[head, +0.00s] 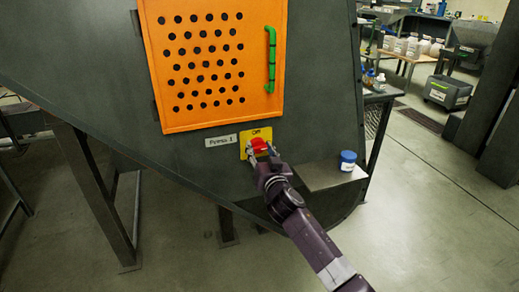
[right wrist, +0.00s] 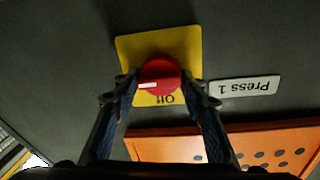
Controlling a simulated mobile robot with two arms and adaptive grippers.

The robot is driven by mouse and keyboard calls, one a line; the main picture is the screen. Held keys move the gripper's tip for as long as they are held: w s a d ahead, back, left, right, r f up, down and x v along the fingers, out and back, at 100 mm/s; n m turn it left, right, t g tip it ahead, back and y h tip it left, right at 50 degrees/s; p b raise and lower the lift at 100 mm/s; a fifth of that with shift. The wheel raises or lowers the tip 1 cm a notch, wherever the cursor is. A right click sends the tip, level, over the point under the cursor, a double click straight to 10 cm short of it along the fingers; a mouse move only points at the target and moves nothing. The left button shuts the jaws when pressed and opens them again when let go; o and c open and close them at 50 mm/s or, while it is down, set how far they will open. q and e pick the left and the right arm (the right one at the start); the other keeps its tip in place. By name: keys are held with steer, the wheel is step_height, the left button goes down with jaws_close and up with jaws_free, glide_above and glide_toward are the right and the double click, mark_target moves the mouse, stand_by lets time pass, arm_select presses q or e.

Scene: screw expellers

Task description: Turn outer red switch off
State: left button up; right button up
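The red switch (head: 260,145) is a round knob on a yellow plate (head: 243,150) marked "Off", on the dark machine wall below an orange panel. In the right wrist view, which is upside down, the red knob (right wrist: 160,74) has a white mark pointing left, and the "Off" label lies below it to the right. My right gripper (head: 262,153) is at the switch. In the wrist view its fingertips (right wrist: 160,80) sit on both sides of the knob and appear to touch it. My left gripper is not in view.
A "Press 1" label (head: 221,141) is beside the plate. The orange perforated panel (head: 200,118) with a green handle (head: 271,60) is above. A white jar with a blue lid (head: 347,161) stands on a small ledge (head: 318,178) to the right.

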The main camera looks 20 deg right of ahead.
steer(key=shift+a, duration=0.1)
steer(key=c, duration=0.3)
steer(key=n, duration=0.4)
steer(key=shift+a, duration=0.1)
steer(key=n, duration=0.3)
steer(key=shift+f+n+t, duration=0.1)
steer(key=shift+n+t, duration=0.2)
steer(key=shift+n, duration=0.1)
steer(key=n+y, duration=0.1)
steer(key=n, duration=0.3)
steer(key=shift+f, duration=0.1)
steer(key=n, duration=0.4)
steer(key=shift+a+f, duration=0.1)
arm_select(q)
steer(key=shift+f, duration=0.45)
arm_select(e)
steer(key=shift+s+f+n+y, duration=0.1)
steer(key=shift+n+y, duration=0.2)
steer(key=shift+n, duration=1.2)
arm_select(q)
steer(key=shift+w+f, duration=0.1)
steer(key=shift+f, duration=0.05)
